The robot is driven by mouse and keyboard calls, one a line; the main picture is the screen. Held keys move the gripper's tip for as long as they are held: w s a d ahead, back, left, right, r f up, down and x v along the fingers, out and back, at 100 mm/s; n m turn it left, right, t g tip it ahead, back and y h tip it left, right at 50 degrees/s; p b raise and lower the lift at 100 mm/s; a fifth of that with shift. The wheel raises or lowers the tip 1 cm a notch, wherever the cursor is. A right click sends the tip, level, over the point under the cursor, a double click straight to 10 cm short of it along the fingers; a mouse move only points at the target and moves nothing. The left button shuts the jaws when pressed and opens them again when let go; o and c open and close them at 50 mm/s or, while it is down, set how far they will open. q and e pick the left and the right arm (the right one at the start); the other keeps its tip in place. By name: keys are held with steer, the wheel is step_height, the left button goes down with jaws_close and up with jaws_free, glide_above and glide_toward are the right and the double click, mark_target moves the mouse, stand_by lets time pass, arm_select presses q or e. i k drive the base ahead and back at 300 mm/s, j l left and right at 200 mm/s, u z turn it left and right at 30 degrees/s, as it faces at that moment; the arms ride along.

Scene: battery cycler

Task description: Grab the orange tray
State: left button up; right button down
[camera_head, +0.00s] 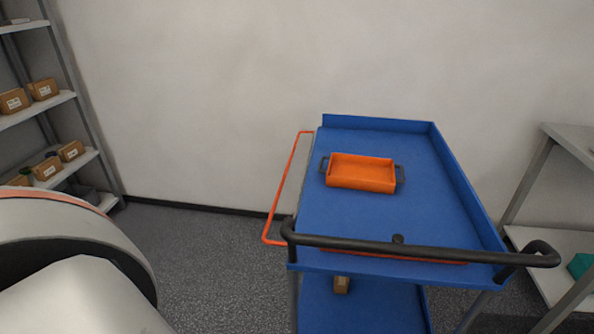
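The orange tray (361,186) is a shallow open box with a dark handle at each short end. It sits on the top shelf of the blue cart (340,219), toward the left side, and looks empty. A second orange piece (408,258) shows low behind the cart's dark push bar; most of it is hidden, so I cannot tell what it is. Neither of my grippers is in view. A white and dark rounded part at the lower left appears to be my own arm, apart from the cart.
The cart's dark push bar (430,252) crosses its near end, and an orange rail (287,187) sticks out on its left. A small box (341,284) is on the lower shelf. Shelving with brown boxes (46,168) stands left, a grey rack (572,140) right. Floor between is clear.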

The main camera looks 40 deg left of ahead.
mark_target(355, 172)
steer(key=j, duration=3.3)
steer(key=i+j, duration=0.4)
steer(key=i+j+z, duration=0.1)
steer(key=z, duration=1.2)
steer(key=i+j, duration=0.05)
